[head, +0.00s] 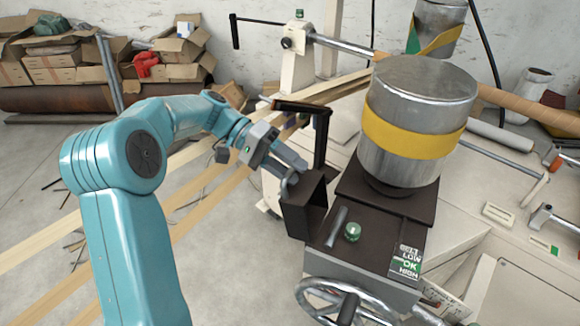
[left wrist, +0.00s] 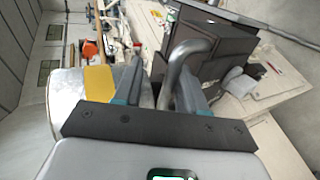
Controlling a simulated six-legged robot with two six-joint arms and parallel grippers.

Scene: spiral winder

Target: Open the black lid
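A black box-like cover (head: 297,211), which I take to be the black lid, is at the left of the machine's dark top in the head view. It also shows as dark panels in the left wrist view (left wrist: 215,45). A bent grey metal handle (left wrist: 175,75) stands by it. My left gripper (head: 294,172) is at the box's upper left edge. In the left wrist view its two fingers (left wrist: 160,85) are apart, with the handle between them, nearer the right finger. Whether they touch the handle is unclear. My right gripper is not in view.
A metal cylinder with a yellow band (head: 415,130) stands just right of the box. A dark angled bracket (head: 320,140) rises behind. Wooden strips (head: 60,232) run behind my left arm.

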